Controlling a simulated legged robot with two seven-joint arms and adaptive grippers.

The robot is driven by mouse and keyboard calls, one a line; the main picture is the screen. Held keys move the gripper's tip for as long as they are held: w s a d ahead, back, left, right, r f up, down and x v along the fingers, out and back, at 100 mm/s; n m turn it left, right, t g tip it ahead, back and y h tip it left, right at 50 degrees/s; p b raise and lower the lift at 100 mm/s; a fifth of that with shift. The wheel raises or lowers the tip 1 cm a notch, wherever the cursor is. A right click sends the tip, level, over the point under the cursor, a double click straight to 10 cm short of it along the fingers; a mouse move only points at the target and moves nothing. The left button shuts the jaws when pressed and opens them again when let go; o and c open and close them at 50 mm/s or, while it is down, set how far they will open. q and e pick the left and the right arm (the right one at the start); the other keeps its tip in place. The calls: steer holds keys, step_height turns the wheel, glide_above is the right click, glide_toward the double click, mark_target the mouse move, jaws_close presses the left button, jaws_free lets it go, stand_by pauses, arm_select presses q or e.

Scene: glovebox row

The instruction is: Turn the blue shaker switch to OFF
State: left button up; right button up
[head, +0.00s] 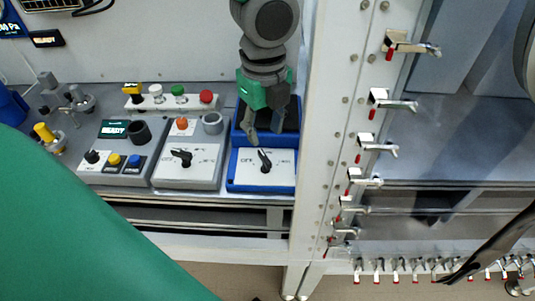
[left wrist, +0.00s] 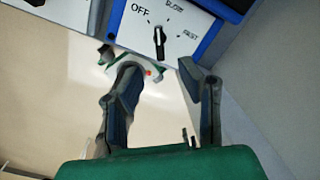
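The blue shaker (head: 233,171) is a blue-framed unit with a white panel at the right end of the device row. Its black switch (head: 264,161) stands on that panel and also shows in the left wrist view (left wrist: 159,42), with OFF, SLOW and FAST marks around it. The switch points roughly between OFF and SLOW; its exact setting is hard to tell. My left gripper (head: 264,138) reaches down over the back of the shaker, fingers apart and empty. In the left wrist view the open fingers (left wrist: 157,68) lie below the switch, apart from it. My right gripper is not in view.
Left of the shaker stand a grey unit with a black switch (head: 182,158) and another with a READY display (head: 115,129). A strip with coloured buttons (head: 179,98) lies behind. A white post (head: 315,130) with red-tipped latches (head: 392,101) stands close on the right.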

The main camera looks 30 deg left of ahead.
mark_target(264, 156)
arm_select(q)
steer(key=f, duration=0.4)
steer(key=a+f, duration=0.1)
steer(key=f, duration=0.1)
steer(key=shift+w+a+f+b, duration=0.1)
steer(key=shift+f+b, duration=0.25)
steer(key=shift+b, duration=0.05)
steer(key=shift+d+f, duration=0.25)
steer(key=shift+f, duration=0.05)
steer(key=shift+d+f, duration=0.15)
steer(key=shift+d, duration=0.5)
steer(key=shift+a, duration=0.55)
jaws_close()
